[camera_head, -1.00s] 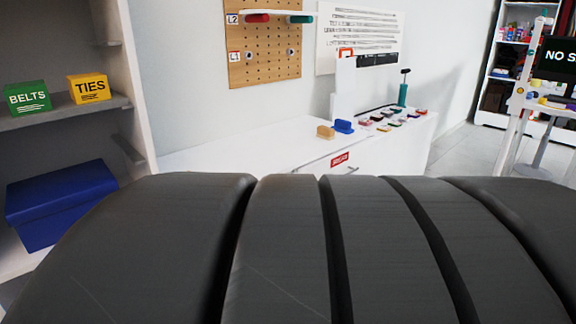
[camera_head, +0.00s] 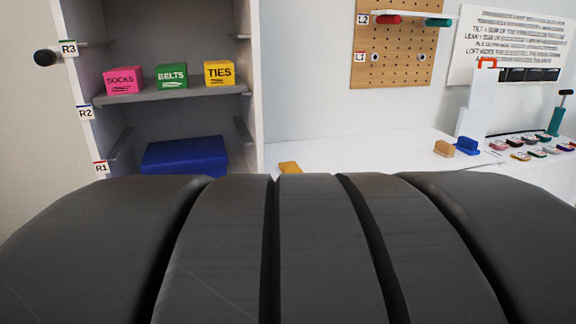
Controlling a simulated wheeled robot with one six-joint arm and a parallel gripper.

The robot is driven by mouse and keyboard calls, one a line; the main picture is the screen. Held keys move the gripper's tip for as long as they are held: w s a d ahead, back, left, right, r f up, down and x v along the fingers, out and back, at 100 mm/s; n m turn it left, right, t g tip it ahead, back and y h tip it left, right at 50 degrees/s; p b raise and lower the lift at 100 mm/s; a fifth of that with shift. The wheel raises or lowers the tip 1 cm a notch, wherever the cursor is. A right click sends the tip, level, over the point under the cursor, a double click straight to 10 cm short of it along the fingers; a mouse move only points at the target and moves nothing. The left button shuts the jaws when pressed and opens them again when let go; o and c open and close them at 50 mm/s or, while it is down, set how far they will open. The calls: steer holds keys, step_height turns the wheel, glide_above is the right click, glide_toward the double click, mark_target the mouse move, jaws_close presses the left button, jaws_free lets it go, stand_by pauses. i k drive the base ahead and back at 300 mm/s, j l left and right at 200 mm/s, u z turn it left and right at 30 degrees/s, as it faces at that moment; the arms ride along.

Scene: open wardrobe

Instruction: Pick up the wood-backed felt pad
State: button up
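A small tan, wood-coloured block (camera_head: 444,148) stands on the white counter at the right, beside a blue block (camera_head: 467,145). Another yellow-tan piece (camera_head: 290,167) shows on the counter nearer the wardrobe, its lower part hidden by the dark ribbed shape in front. I cannot tell from here which of the tan pieces is the wood-backed felt pad, as no felt face is clear. My gripper is not in view.
An open wardrobe at left has a shelf (camera_head: 170,95) with pink SOCKS (camera_head: 123,80), green BELTS (camera_head: 172,76) and yellow TIES (camera_head: 219,73) boxes. A blue box (camera_head: 184,155) sits below. A pegboard (camera_head: 394,45) hangs behind the white counter (camera_head: 350,152), which has bare space mid-length.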

mark_target(445, 149)
steer(key=z, duration=1.15)
